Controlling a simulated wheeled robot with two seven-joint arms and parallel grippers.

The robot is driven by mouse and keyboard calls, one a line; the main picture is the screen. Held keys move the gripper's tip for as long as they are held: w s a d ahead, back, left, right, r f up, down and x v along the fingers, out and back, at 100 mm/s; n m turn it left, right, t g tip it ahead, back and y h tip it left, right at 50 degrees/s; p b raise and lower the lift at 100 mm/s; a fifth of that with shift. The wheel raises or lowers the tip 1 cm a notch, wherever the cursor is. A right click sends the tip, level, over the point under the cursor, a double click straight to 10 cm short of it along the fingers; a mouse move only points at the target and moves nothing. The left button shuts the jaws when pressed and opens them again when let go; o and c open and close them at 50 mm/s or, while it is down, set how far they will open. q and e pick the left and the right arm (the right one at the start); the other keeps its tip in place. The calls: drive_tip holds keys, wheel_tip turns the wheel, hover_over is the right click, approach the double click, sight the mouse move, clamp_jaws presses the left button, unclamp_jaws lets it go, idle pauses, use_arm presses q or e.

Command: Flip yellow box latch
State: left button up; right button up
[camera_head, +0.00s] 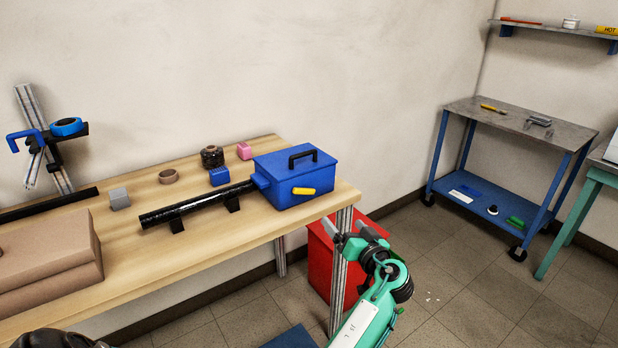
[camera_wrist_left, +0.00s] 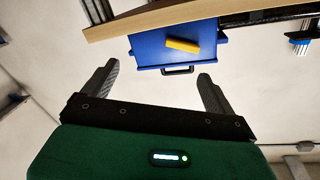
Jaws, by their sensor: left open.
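The blue box (camera_head: 296,181) stands at the right end of the wooden bench, its lid closed, with a black handle (camera_head: 303,155) on top. The yellow latch (camera_head: 303,190) lies roughly level on its front face. My left gripper (camera_head: 346,232) is open and empty, in front of the bench's right end, right of and below the box, apart from it. The left wrist view shows the box (camera_wrist_left: 160,50) upside down with the yellow latch (camera_wrist_left: 183,45) tilted, beyond the two spread fingers (camera_wrist_left: 158,70). My right gripper is not in view.
A black tube (camera_head: 196,206) runs into the box's left side on small supports. The wooden bench (camera_head: 255,240) also carries a grey block (camera_head: 119,198), a dark spool (camera_head: 212,156) and brown boxes (camera_head: 45,255). A red bin (camera_head: 320,262) stands under its right end. A blue cart (camera_head: 520,125) is farther right.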

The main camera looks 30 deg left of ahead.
sight(306, 192)
use_arm(q)
drive_tip(key=w+a+g+p, duration=0.1)
drive_tip(key=a, duration=0.3)
drive_tip(key=w+a+r+n+y+p, duration=0.1)
drive_tip(key=a, duration=0.4)
drive_tip(key=w+a+r+n+g+p, duration=0.1)
drive_tip(key=w+a, duration=0.1)
drive_tip(key=a, duration=0.2)
drive_tip(key=shift+a+g+y, duration=0.3)
drive_tip(key=shift+a, duration=0.05)
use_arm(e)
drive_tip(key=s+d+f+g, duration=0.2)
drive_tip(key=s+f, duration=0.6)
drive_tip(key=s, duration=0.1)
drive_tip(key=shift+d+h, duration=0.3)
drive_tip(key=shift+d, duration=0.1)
use_arm(q)
drive_tip(key=c, duration=1)
